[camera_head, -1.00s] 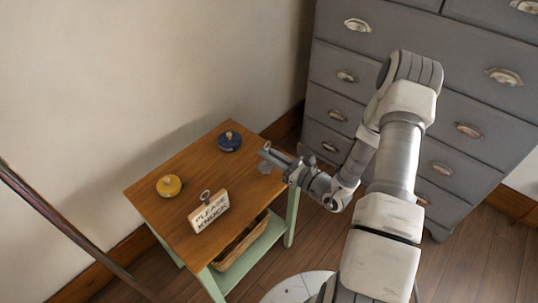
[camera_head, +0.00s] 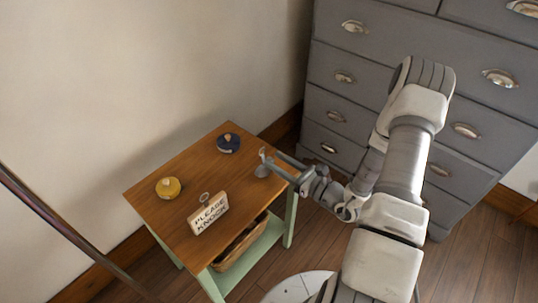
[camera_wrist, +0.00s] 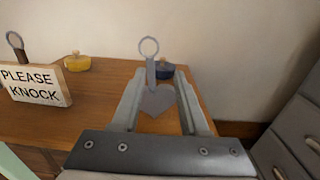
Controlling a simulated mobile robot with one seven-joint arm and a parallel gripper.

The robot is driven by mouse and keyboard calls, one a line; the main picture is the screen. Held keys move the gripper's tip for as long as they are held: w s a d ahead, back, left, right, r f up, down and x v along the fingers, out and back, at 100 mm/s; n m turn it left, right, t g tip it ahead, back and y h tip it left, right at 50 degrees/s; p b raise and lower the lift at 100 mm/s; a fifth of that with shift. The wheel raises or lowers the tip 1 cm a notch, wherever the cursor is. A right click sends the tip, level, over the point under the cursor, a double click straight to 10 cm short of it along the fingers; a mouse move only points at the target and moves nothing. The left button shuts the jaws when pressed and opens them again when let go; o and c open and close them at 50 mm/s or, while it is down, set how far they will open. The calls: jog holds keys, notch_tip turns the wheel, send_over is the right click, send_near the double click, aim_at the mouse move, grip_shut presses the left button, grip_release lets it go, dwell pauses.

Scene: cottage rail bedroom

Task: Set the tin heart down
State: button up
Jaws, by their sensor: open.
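The tin heart (camera_wrist: 158,100) is grey, with a stem and a ring on top. In the wrist view it stands upright between the two fingers of my gripper (camera_wrist: 158,92), with clear gaps on both sides. My gripper is open around it. In the head view the tin heart (camera_head: 262,169) shows small at the right edge of the wooden tabletop (camera_head: 190,170), beside my gripper (camera_head: 270,163). Its lower tip appears to be at the tabletop, though the exact contact is hard to see.
On the table are a yellow round pot (camera_head: 168,188), a dark blue round pot (camera_head: 229,143) and a "PLEASE KNOCK" sign (camera_head: 209,213) with a ring. A basket (camera_head: 240,243) sits on the lower green shelf. A grey chest of drawers (camera_head: 335,95) stands to the right. The tabletop's middle is clear.

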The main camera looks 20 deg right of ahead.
jog(key=v, duration=0.8)
jog(key=shift+p, duration=0.4)
jog(key=shift+a+r, duration=0.1)
